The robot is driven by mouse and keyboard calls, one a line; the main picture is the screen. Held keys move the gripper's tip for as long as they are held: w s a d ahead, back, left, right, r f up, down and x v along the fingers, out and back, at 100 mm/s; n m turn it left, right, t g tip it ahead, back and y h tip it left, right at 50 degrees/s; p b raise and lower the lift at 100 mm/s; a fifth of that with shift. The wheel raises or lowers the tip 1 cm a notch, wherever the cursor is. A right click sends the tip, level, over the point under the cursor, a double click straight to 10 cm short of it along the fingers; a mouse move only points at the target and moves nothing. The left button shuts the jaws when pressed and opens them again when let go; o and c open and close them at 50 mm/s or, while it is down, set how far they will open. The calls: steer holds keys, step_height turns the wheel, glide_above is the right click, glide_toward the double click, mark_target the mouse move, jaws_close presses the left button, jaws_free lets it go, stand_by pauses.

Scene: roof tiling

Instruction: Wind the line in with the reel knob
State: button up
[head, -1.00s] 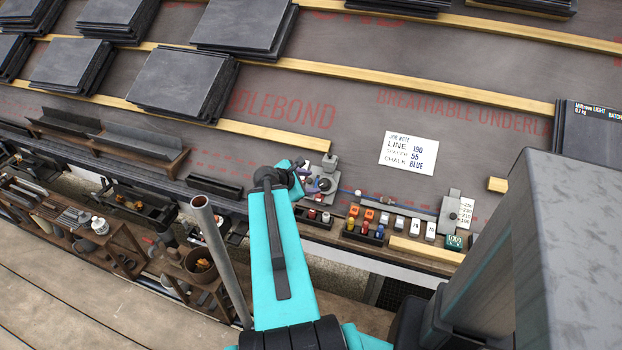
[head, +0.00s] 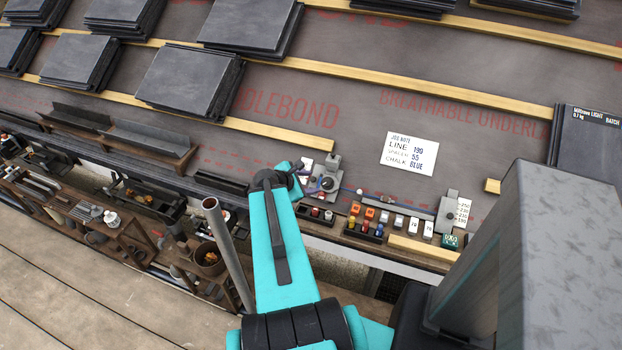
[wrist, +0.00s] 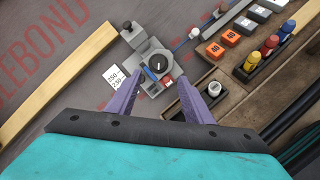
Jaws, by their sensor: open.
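The reel (head: 327,184) is a grey block with a round dark top, on the roof underlay just right of my gripper in the head view. In the wrist view the reel (wrist: 158,66) lies just beyond my fingertips, with a dark knob on its round top. Whether a finger touches the reel I cannot tell.
A job note (head: 409,153) reads line 190, spacer 55, chalk blue. Orange blocks (wrist: 223,43) and a rack of coloured bottles (wrist: 270,48) stand right of the reel. A wooden batten (wrist: 60,68) lies left. Slate stacks (head: 190,82) lie farther up the roof.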

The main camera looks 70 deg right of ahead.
steer(key=shift+w+a+r+p, duration=0.1)
steer(key=shift+a+r+p, duration=0.3)
steer(key=shift+p, duration=0.2)
steer(key=shift+r+p, duration=0.1)
steer(key=shift+p, duration=0.35)
steer(key=shift+s+r+n+t+p, duration=0.25)
steer(key=shift+n+p, duration=0.25)
steer(key=shift+p, duration=0.6)
steer(key=shift+f, duration=0.15)
steer(key=shift+d+f+b, duration=0.1)
steer(key=shift+f+b, duration=0.25)
steer(key=b+x, duration=0.3)
steer(key=b, duration=0.2)
steer(key=shift+w, duration=0.1)
